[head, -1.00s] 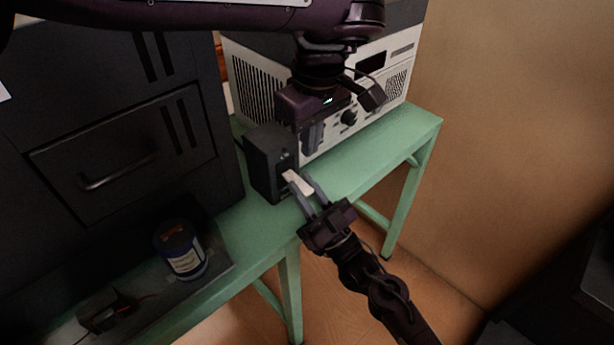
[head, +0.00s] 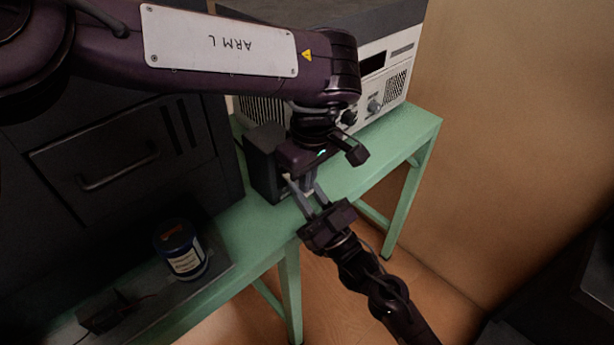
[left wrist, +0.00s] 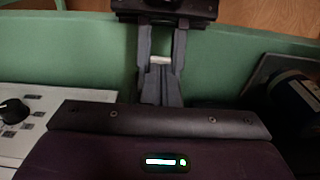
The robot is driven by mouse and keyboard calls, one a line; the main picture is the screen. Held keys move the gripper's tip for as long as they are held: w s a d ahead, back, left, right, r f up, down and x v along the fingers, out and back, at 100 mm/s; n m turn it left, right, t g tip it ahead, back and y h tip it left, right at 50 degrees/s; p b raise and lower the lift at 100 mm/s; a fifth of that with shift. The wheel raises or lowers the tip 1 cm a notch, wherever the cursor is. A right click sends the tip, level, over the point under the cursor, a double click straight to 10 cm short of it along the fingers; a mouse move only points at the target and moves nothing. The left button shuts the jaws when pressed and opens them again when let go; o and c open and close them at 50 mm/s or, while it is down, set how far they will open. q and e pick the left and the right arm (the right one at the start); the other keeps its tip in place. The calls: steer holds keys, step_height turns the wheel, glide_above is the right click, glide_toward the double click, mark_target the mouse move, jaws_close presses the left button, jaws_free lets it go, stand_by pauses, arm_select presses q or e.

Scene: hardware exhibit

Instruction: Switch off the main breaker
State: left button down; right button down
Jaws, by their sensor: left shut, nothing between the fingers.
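The breaker looks to be the small dark box (head: 263,168) on the green table in the head view. Its white lever is mostly hidden by my grippers there; a small white piece (left wrist: 161,60), perhaps the lever, shows between fingers in the left wrist view. My left gripper (head: 308,186) is shut and empty, fingers down, in front of the box's right side. My right gripper (head: 305,192) comes up from below with its fingers apart, close to the left fingertips. I cannot tell whether either gripper touches the lever.
A white device with knobs (head: 395,85) stands behind on the green table (head: 395,135). A dark cabinet with a handle (head: 110,170) is at left. A dark labelled can (head: 182,250) stands on a dark tray (head: 215,268). The table's right end is clear.

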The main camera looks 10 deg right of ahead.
arm_select(q)
steer(key=shift+s+f, duration=0.2)
steer(key=shift+f, duration=0.55)
arm_select(e)
steer(key=shift+s+r, duration=0.1)
steer(key=shift+r, duration=0.05)
steer(key=c, duration=1.5)
jaws_free()
arm_select(q)
steer(key=shift+w, duration=0.1)
arm_select(e)
steer(key=shift+o, duration=1.3)
arm_select(q)
steer(key=shift+r, duration=0.1)
